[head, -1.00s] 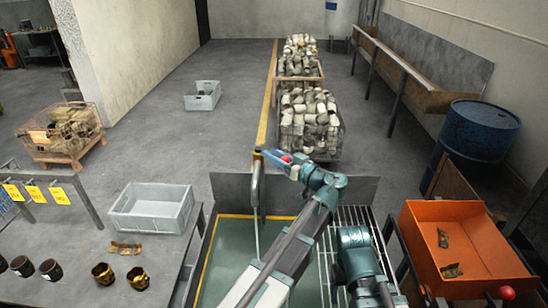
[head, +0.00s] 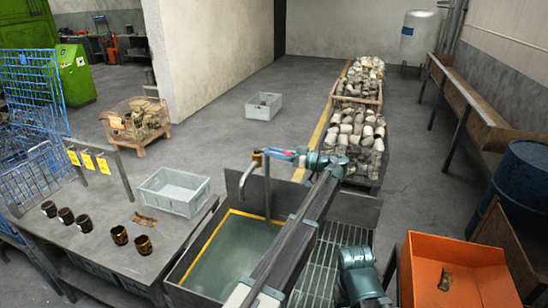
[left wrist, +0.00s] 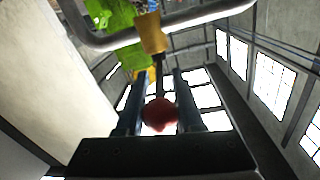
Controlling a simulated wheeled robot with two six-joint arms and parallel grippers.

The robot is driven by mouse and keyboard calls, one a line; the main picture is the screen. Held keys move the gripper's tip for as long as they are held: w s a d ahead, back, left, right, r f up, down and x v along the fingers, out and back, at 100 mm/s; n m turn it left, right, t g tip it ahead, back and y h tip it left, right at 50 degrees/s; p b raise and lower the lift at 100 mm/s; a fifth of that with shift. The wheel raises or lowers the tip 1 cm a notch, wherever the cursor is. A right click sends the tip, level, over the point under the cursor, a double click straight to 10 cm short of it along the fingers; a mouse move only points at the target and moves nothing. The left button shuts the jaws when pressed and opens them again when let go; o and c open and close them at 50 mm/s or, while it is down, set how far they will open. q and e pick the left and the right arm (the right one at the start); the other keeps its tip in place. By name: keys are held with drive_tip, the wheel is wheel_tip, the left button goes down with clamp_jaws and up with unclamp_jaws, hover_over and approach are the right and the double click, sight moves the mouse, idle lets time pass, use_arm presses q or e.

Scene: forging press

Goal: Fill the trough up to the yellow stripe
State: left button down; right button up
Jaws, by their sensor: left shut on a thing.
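The grey trough (head: 174,290) stands in front of me with a yellow stripe (head: 205,246) along its inside walls. Its inside shows a smooth green surface (head: 238,255) below the stripe; I cannot tell the exact water level. A grey bent pipe (head: 267,190) with a brass valve (head: 257,158) rises at the trough's back. My left gripper (head: 281,154) is at the valve, shut on the tap lever. In the left wrist view its red knob (left wrist: 160,114) sits between the fingers, below the brass valve (left wrist: 150,33). No stream can be made out. My right gripper is out of view.
A table on the left holds a grey crate (head: 174,190) and several dark and brass rings. An orange bin (head: 425,270) stands at right, a blue drum (head: 525,180) behind it. Filled wire containers (head: 357,140) stand behind the trough.

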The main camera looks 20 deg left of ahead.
use_arm(q)
drive_tip(key=shift+w+n+g, duration=0.35)
drive_tip(key=shift+n+g, duration=0.15)
drive_tip(key=shift+g, duration=0.3)
drive_tip(key=c, duration=0.6)
unclamp_jaws()
drive_tip(key=shift+o, duration=0.2)
drive_tip(key=shift+d, duration=0.1)
